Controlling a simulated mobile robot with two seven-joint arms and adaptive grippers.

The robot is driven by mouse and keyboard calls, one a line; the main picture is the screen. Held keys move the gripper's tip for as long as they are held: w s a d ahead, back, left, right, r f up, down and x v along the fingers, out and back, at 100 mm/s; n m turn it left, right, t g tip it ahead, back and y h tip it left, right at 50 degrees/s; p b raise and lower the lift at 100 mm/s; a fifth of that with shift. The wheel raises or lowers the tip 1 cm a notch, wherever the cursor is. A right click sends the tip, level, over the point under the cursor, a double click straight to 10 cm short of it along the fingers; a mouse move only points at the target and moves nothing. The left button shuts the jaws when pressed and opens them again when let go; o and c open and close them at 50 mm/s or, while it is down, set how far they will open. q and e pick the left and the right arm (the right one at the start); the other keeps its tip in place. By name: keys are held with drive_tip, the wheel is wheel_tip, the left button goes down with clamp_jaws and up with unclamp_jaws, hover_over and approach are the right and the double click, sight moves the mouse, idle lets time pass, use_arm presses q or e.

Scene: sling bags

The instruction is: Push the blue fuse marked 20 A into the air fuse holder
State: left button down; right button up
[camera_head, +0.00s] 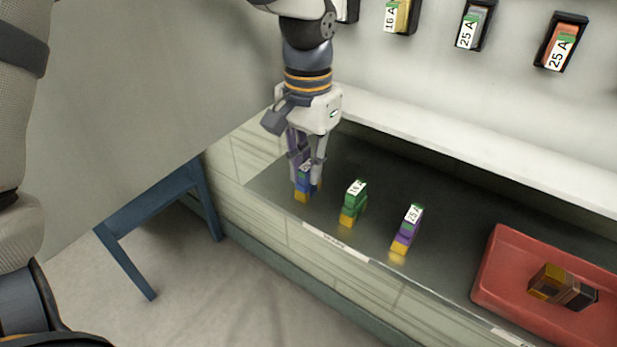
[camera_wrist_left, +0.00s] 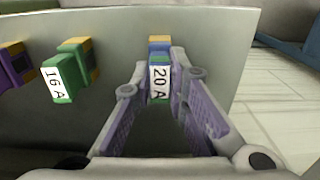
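The blue fuse marked 20 A (camera_head: 304,181) stands on the metal shelf, with a green top and a yellow foot. It also shows in the left wrist view (camera_wrist_left: 159,80), its 20 A label facing the camera. My left gripper (camera_head: 307,172) points down over it, its fingers open on either side of the fuse. In the left wrist view the fuse is between the fingertips (camera_wrist_left: 158,68), with a small gap at the left finger. I cannot tell which holder is the air one; no such label is readable. My right gripper is out of view.
A green 16 A fuse (camera_head: 353,204) and a purple 25 A fuse (camera_head: 406,230) stand to the right on the shelf (camera_head: 375,180). A red tray (camera_head: 487,285) holds dark fuses. Wall holders (camera_head: 402,17), (camera_head: 473,25), (camera_head: 561,42) carry fuses. A blue stand (camera_head: 160,205) is at left.

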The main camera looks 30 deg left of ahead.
sight(308, 165)
use_arm(q)
drive_tip(key=shift+r, duration=3)
